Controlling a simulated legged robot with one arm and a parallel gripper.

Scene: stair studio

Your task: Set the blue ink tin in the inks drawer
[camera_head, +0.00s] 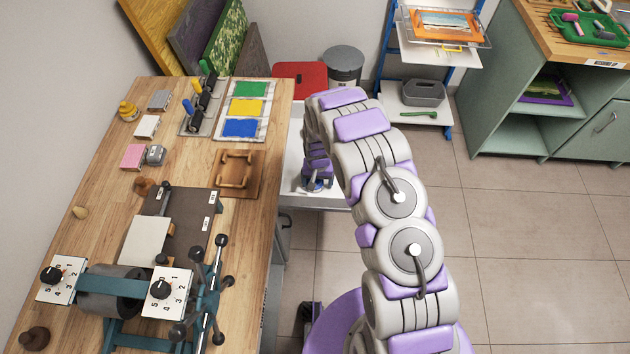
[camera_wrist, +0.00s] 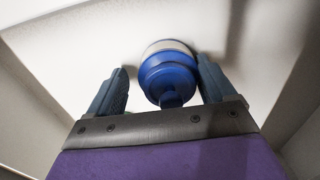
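The blue ink tin (camera_wrist: 168,76) stands between my fingertips in the wrist view, round, with a pale band at its far side and a knob toward me. My gripper (camera_wrist: 163,88) is open around it: a gap shows on the left, and the right finger is very close to it. The tin is over or on the white floor of the open drawer (camera_wrist: 75,50); I cannot tell if it touches. In the head view the drawer (camera_head: 331,201) is pulled out at the bench's right side, and my gripper (camera_head: 315,184) is down in it, with a bit of blue showing.
The wooden bench (camera_head: 262,215) holds a press (camera_head: 112,290), rollers and a tray of green, yellow and blue ink (camera_head: 243,110). A red box (camera_head: 300,77) and a grey bin (camera_head: 343,64) stand behind the drawer. The tiled floor (camera_head: 530,240) at right is clear.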

